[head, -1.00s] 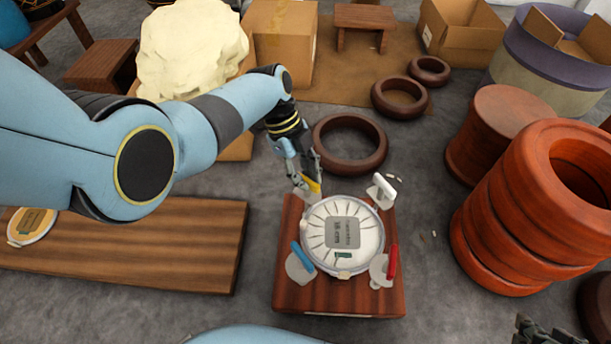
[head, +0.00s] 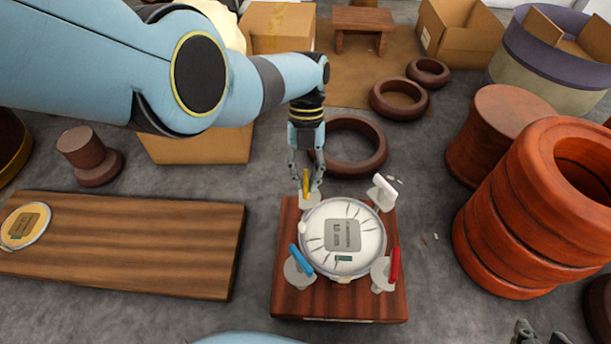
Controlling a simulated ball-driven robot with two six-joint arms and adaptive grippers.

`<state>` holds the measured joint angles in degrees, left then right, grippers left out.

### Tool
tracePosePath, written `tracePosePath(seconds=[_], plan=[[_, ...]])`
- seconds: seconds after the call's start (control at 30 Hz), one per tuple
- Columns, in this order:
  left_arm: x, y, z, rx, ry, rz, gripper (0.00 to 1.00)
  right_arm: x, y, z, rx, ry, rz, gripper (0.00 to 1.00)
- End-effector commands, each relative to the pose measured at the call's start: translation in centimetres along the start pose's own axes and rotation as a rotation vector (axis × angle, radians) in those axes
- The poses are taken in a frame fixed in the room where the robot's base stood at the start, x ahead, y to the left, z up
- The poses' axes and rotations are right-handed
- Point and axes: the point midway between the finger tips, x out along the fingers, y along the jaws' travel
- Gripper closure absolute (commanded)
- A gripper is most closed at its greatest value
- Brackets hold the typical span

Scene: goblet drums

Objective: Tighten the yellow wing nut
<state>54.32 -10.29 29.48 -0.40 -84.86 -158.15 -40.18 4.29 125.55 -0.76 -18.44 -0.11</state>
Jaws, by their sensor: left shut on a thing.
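The yellow wing nut (head: 306,182) stands at the back left corner of a red-brown wooden block (head: 340,303). My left gripper (head: 306,188) reaches down from above and is shut on the yellow wing nut, its fingers on either side. A round white drum head (head: 368,236) with a grey label lies in the middle of the block. A white wing nut (head: 385,188) is at the back right, a blue one (head: 302,260) at the front left and a red one (head: 394,266) at the front right. My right gripper (head: 540,332) shows only in part at the bottom right edge.
Dark rings (head: 352,168) lie behind the block. A large red-brown ribbed drum body (head: 500,240) stands at the right. Grey floor is free on both sides of the block.

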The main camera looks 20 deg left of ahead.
Motion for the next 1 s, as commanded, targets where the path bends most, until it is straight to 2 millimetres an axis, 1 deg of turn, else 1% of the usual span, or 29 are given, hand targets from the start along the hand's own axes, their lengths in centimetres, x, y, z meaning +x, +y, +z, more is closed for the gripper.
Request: tracePosePath(seconds=[0.2,0.4,0.63,1.0], plan=[[0.17,-0.09,-0.06,0.124,0.001,0.051,1.0,0.06,-0.04,0.21,-0.001,0.015,0.0,0.64],[0.15,-0.11,-0.05,0.193,0.001,0.08,1.0,0.07,-0.06,0.26,-0.001,0.022,0.0,0.64],[0.17,-0.11,-0.06,0.223,0.001,0.092,1.0,0.08,-0.06,0.24,-0.001,0.028,0.0,0.64],[0.18,-0.1,-0.06,0.225,0.0,0.093,1.0,0.08,-0.06,0.32,-0.001,0.026,0.0,0.64]])
